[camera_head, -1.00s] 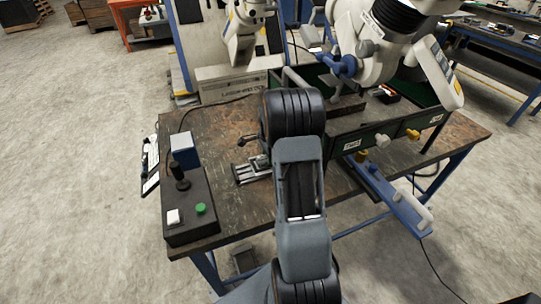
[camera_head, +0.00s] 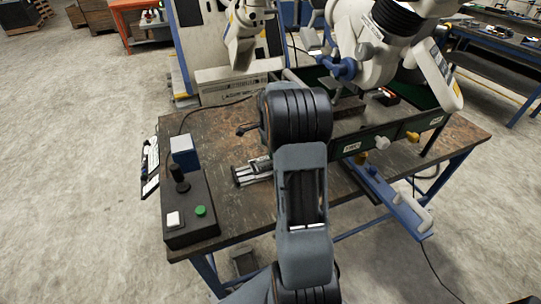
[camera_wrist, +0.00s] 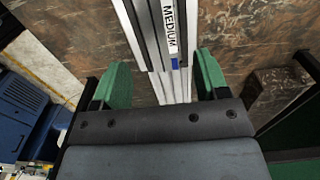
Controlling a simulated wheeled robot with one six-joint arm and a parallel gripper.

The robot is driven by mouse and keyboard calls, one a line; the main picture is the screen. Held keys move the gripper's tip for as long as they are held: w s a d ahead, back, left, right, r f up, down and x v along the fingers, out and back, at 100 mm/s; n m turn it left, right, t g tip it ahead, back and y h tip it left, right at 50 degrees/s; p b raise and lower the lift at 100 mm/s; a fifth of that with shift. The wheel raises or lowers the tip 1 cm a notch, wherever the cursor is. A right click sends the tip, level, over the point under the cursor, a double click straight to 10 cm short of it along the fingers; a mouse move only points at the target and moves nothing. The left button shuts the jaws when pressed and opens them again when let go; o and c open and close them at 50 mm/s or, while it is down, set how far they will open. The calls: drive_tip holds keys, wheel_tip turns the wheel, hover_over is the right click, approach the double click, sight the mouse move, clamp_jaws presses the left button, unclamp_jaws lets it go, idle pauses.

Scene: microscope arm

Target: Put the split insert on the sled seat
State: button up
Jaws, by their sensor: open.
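In the wrist view my gripper (camera_wrist: 163,72) is open. Its two green fingers stand apart, one on each side of a grey metal rail piece (camera_wrist: 152,38) with a white "MEDIUM" label and a small blue mark. The picture does not show whether the fingers touch it. In the head view, a silver rail fixture (camera_head: 250,173) lies on the worn brown bench, partly hidden by my arm. It looks like the sled, but I cannot make out its seat. I cannot clearly identify the split insert in either view. My gripper is mostly hidden behind my arm in the head view.
A control box (camera_head: 190,207) with a joystick and green button stands at the bench's front left. A green-lined tray (camera_head: 345,108) and the large white microscope arm (camera_head: 372,45) occupy the back right. Bare bench (camera_head: 215,135) lies left of my arm.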

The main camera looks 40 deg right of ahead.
drive_tip(key=s+a+r+n+t, duration=0.1)
drive_tip(key=s+a+r+n, duration=0.3)
drive_tip(key=a+r, duration=0.5)
drive_tip(key=s+a+n+t, duration=0.2)
drive_tip(key=s+a+n, duration=1.1)
drive_tip(key=n, duration=0.4)
drive_tip(key=shift+s+a+r+t, duration=0.25)
drive_tip(key=shift+a+r+t, duration=0.05)
drive_tip(key=shift+a, duration=0.3)
drive_tip(key=shift+r, duration=0.1)
